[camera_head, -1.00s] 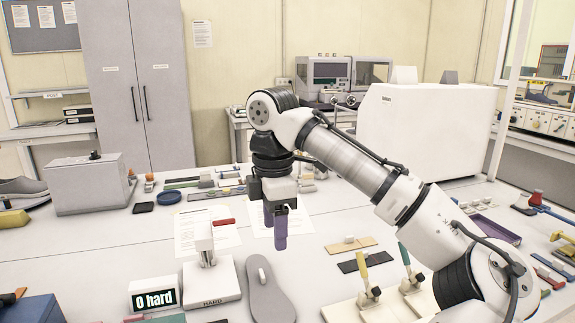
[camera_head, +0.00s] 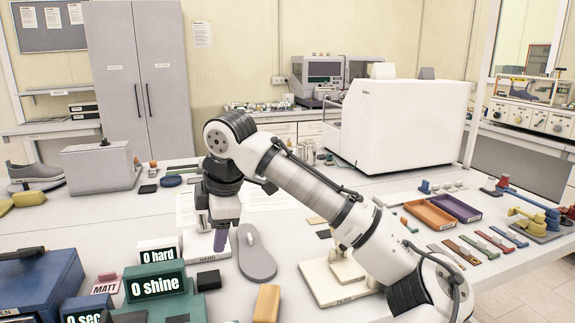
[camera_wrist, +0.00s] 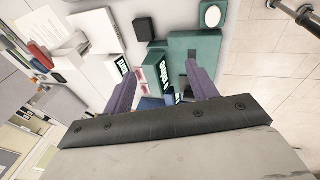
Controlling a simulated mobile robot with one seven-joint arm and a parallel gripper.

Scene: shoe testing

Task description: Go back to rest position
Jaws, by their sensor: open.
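My gripper (camera_head: 220,242) hangs fingers-down over the white table (camera_head: 400,205), with its purple fingers showing low in the head view. It stands between the "0 hard" display (camera_head: 158,254) and a grey shoe sole (camera_head: 256,262). In the wrist view my gripper (camera_wrist: 160,85) has its two purple fingers wide apart with nothing held between them. Part of the white hardness tester (camera_head: 208,255) is hidden behind my gripper. Its exact height over the table is hard to tell.
A green "0 shine" display (camera_head: 155,286) and a blue box (camera_head: 35,285) stand front left. Orange (camera_head: 428,216) and purple (camera_head: 455,207) trays lie to the right. A large white machine (camera_head: 400,120) stands behind my arm. Floor (camera_head: 535,285) is clear at the lower right.

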